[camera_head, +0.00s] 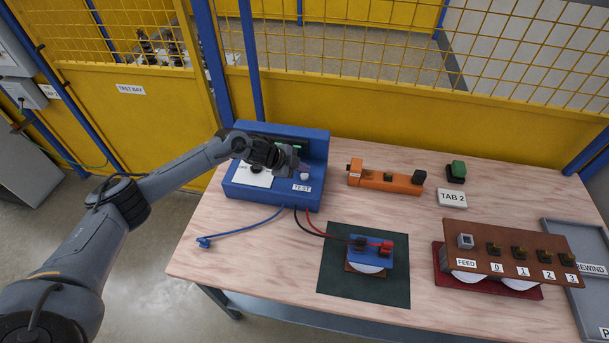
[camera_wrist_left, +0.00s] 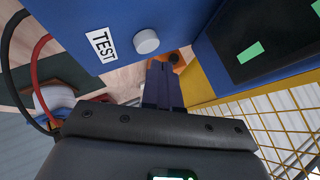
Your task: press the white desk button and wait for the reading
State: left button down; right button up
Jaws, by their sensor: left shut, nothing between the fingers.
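The white button (camera_head: 304,176) is a small round knob on the blue test box (camera_head: 240,190), near the TEST label. It shows clearly in the left wrist view (camera_wrist_left: 146,41), standing out from the blue panel. My left gripper (camera_head: 294,166) is shut and empty over the box, close beside the button. In the left wrist view its closed dark fingers (camera_wrist_left: 162,84) appear beside the button with a visible gap. The box's dark screen (camera_wrist_left: 265,35) shows green marks there; the arm partly hides it in the head view. My right gripper is not in view.
Red and black leads run from the box to a blue fixture (camera_head: 372,252) on a dark green mat (camera_head: 335,282). An orange fixture (camera_head: 385,180), a green button (camera_head: 456,170) and a brown FEED panel (camera_head: 510,258) stand to the right. A yellow fence (camera_head: 400,115) rises behind.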

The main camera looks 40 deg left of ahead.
aim_at(302, 176)
pick_arm(q)
jog(key=shift+f, duration=0.1)
dwell(0.6)
jog(key=shift+f, duration=0.35)
dwell(0.5)
jog(key=shift+f+b, duration=0.35)
jog(key=shift+f, duration=0.15)
dwell(0.5)
jog(key=shift+r+p, duration=0.95)
notch_tip(302, 176, up, 5)
jog(key=p, duration=0.4)
jog(key=shift+p, duration=0.3)
